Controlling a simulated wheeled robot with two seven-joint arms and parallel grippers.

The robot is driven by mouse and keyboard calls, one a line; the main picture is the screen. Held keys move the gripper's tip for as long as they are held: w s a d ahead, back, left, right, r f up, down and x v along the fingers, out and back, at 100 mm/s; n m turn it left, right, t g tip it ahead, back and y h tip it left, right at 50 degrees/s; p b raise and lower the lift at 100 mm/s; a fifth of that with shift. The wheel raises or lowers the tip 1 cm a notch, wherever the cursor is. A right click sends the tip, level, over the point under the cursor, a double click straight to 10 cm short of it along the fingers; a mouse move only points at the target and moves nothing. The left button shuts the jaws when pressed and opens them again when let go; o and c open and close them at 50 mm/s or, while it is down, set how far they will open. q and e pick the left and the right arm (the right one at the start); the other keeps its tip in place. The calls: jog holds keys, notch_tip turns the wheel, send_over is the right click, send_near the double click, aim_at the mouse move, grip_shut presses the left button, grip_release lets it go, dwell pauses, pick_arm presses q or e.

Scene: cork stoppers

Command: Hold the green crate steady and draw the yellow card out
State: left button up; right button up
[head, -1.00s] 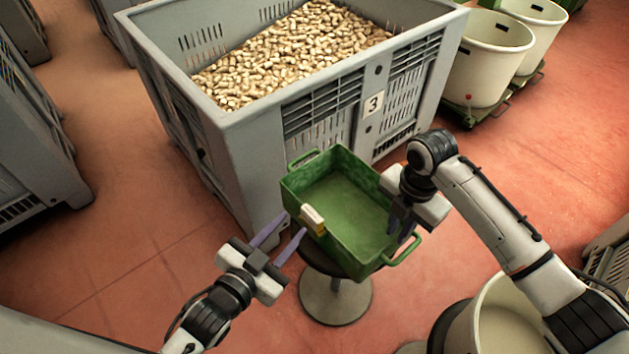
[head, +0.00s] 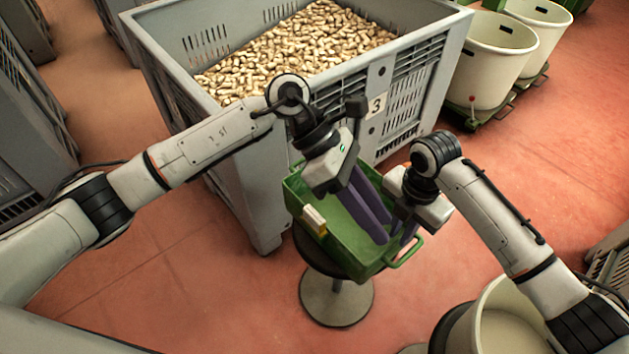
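The green crate (head: 292,190) sits on a round stool, with a handle at its near right end. A pale holder (head: 314,218) is on its left wall, and the yellow card (head: 323,231) shows as a small yellow patch at the holder's lower end. My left gripper (head: 385,231) reaches over the crate, its two purple fingers slanting down over the interior, apart and empty, away from the card. My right gripper (head: 405,232) is at the crate's right wall. Its fingers are partly hidden, so I cannot tell whether they grip the rim.
A large grey bin (head: 262,180) full of corks stands right behind the crate. The stool's base (head: 337,300) is on the red floor. White tubs (head: 490,65) stand at the upper right, and another tub (head: 508,330) is at the lower right. Floor at the lower left is clear.

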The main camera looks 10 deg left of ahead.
aim_at(388, 261)
jog(key=shift+f, duration=0.3)
pick_arm(q)
jog(key=w+a+f+m+t+y, duration=0.2)
jog(key=w+a+m+y, duration=0.4)
jog(key=a, duration=0.5)
jog(key=w+t+y, duration=0.1)
jog(key=y, duration=0.1)
jog(key=shift+a+f+t+y, duration=0.3)
jog(key=shift+a+f+t, duration=0.1)
pick_arm(e)
notch_tip(388, 261, down, 10)
jog(key=shift+r, duration=0.1)
grip_shut()
